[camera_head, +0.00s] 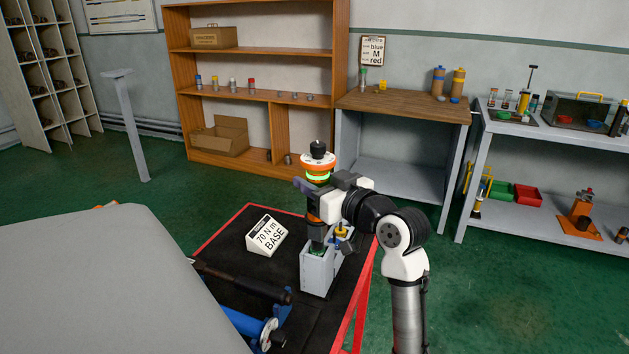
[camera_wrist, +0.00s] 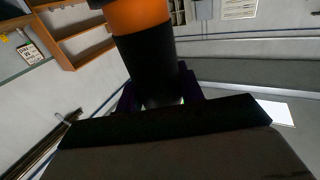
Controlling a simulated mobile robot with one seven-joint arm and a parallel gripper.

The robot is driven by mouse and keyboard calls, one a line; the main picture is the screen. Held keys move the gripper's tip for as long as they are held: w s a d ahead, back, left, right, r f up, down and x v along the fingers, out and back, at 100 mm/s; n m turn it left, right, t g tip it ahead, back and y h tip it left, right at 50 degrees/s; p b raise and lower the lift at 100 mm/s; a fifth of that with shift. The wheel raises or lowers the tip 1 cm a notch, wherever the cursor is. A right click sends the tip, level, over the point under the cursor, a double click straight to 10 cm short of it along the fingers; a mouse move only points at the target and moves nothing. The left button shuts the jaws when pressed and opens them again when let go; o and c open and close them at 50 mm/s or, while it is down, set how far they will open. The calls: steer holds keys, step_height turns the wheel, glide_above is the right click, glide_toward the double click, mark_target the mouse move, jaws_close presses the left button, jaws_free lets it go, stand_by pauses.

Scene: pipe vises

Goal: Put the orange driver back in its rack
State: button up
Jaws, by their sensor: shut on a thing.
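The orange driver (camera_head: 316,210) stands upright, with a black knob, a white and orange head and a lit green band on top. My gripper (camera_head: 312,188) is shut around its body below the head. In the wrist view the driver's black and orange body (camera_wrist: 148,60) rises between the purple fingertips (camera_wrist: 160,96). The grey rack (camera_head: 316,272) stands on the black-topped red cart directly below the driver. The driver's lower end is at the rack's top; I cannot tell whether it is in its slot. A yellow and black tool (camera_head: 342,236) is at the rack's right side.
A white sign (camera_head: 265,236) reading "70 N m BASE" stands left of the rack. A blue pipe vise (camera_head: 252,328) and a dark pipe lie at the cart's near left. The black cart top (camera_head: 228,250) is clear around the sign. A wooden bench (camera_head: 400,104) stands behind.

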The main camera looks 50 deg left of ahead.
steer(key=shift+f+b, duration=3.1)
steer(key=shift+f, duration=0.9)
stand_by(3.0)
steer(key=o, duration=1.4)
steer(key=shift+c, duration=0.2)
steer(key=shift+f, duration=0.1)
